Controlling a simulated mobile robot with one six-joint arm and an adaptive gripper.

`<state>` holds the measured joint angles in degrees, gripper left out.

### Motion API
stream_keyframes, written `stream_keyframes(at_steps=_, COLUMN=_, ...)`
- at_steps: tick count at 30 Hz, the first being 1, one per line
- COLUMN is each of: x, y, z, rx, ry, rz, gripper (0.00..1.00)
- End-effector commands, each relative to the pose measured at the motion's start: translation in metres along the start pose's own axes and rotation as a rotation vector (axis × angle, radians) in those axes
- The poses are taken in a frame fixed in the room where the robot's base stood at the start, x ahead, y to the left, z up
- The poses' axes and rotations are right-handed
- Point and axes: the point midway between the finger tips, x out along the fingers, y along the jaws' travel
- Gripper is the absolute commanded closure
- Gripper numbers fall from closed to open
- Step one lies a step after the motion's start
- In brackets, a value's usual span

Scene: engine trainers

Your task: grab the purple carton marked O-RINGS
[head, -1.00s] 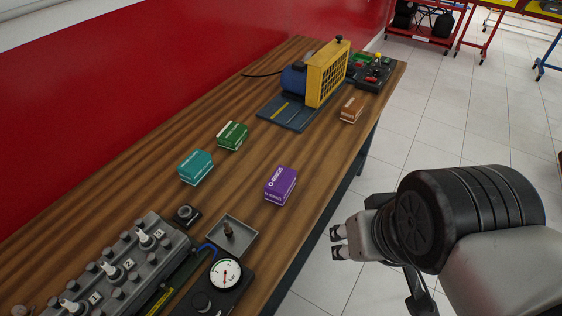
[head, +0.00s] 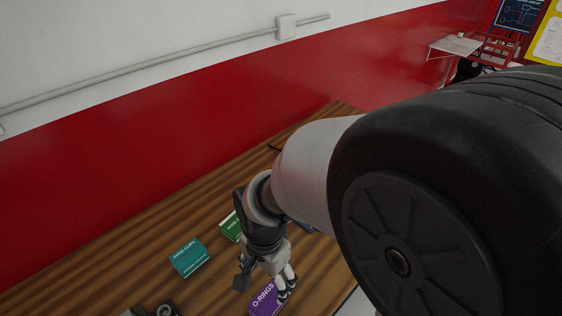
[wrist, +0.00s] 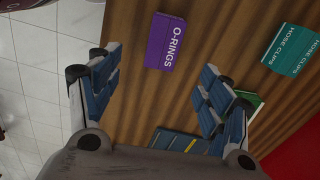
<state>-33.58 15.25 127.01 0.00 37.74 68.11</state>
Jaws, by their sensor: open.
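The purple carton marked O-RINGS (head: 264,300) lies on the wooden bench at the bottom of the head view, partly hidden by my gripper (head: 284,289). In the wrist view the purple carton (wrist: 165,42) is at the top centre, with its white lettering readable. My gripper (wrist: 158,88) is open and empty there, one finger on each side of the picture. The carton is beyond the fingertips, roughly in line with the gap between them. I cannot tell the exact height of the fingers above it.
A teal HOSE CLIPS carton (head: 189,257) and a green carton (head: 231,227) stand left of my arm. A red and white wall (head: 170,155) runs behind the bench.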

Motion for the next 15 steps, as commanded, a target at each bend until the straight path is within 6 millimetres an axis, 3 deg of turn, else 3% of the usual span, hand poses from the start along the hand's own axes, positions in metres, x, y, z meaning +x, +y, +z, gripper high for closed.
stream_keyframes(at_steps=9, x=0.075, y=0.001, z=0.0, rx=0.0, ry=-0.002, rz=0.004, gripper=0.28)
stream_keyframes(at_steps=15, x=0.104, y=0.001, z=0.0, rx=-0.001, ry=-0.001, rz=0.002, gripper=0.28)
